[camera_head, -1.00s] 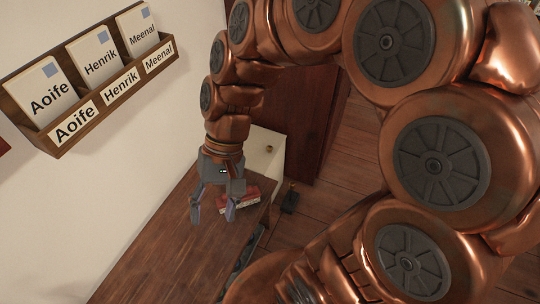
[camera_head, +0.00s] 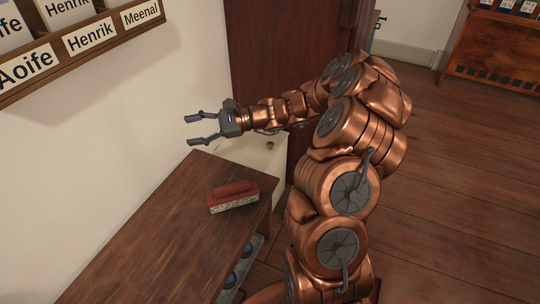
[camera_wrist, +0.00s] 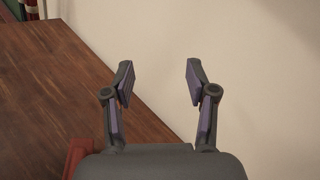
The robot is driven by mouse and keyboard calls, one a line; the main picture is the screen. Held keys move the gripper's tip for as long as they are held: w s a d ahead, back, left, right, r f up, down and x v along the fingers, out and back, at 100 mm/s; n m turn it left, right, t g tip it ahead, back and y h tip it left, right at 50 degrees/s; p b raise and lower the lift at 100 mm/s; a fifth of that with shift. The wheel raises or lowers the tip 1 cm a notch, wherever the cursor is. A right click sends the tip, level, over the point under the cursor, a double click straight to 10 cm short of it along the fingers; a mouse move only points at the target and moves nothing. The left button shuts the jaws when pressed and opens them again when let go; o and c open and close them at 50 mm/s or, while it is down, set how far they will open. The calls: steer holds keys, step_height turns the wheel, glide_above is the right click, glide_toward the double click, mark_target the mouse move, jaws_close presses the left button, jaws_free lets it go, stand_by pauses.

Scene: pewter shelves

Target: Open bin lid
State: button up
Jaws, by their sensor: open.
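A cream box-like thing with a small brass-coloured knob (camera_head: 270,146) stands at the far end of the wooden table, partly hidden by my arm. I cannot tell whether it is the bin, and no lid shows clearly. My gripper (camera_head: 190,130) is open and empty, pointing left towards the white wall, above the table's far end. In the wrist view its two fingers (camera_wrist: 158,72) are apart with nothing between them.
The wooden table (camera_head: 150,240) carries a red-backed brush (camera_head: 234,195) near its right edge. A wall rack (camera_head: 85,50) with name labels hangs at upper left. Dark wood panelling (camera_head: 275,60) rises behind my arm. Open wooden floor (camera_head: 455,190) lies to the right.

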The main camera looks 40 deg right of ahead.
steer(key=w+d+f+m+t+h+b, duration=0.1)
steer(key=w+d+f+m+t+b, duration=0.25)
steer(key=d+f, duration=0.5)
steer(key=m+t+h+b, duration=0.7)
steer(key=m+h, duration=0.2)
steer(key=m, duration=0.3)
glide_toward(270, 145)
steer(key=w+f, duration=0.1)
steer(key=w, duration=0.2)
steer(key=b+x, duration=0.1)
steer(key=x, duration=0.2)
steer(key=b+x, duration=0.1)
steer(key=x, duration=0.2)
steer(key=shift+w+f+b, duration=0.2)
steer(key=shift+w+b, duration=0.05)
steer(key=shift+b, duration=0.1)
steer(key=shift+x, duration=0.75)
steer(key=shift+r, duration=0.15)
jaws_close()
